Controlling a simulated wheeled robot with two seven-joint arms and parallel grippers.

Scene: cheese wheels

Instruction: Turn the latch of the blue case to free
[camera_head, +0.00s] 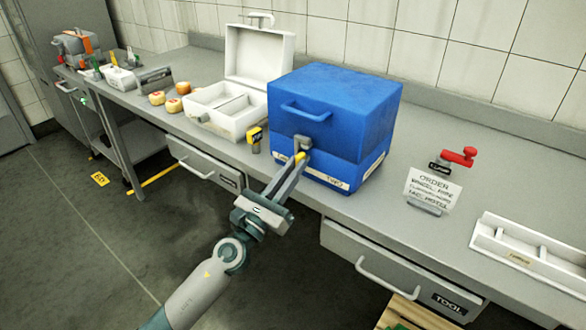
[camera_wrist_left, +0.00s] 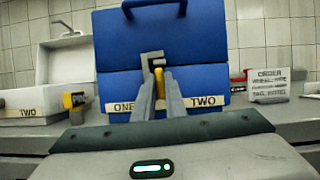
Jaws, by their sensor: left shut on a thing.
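The blue case (camera_head: 335,110) stands closed on the bench, its lid handle facing me. Its latch (camera_head: 303,144) is a grey piece at the front, on the seam between lid and body. In the left wrist view the latch (camera_wrist_left: 152,60) shows at the tips of my fingers, with a small yellow part beside it. My left gripper (camera_head: 300,158) reaches up from below and is shut on the latch. The fingertips hide part of the latch. A label with ONE and TWO (camera_wrist_left: 207,101) runs along the case front below it. My right gripper is not in view.
An open white case (camera_head: 213,122) stands left of the blue case, with a yellow tag (camera_head: 255,138) between them. Several small round cheeses (camera_head: 174,105) lie farther left. An order card (camera_head: 432,190), a red clamp (camera_head: 460,156) and a white tray (camera_head: 520,250) stand right.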

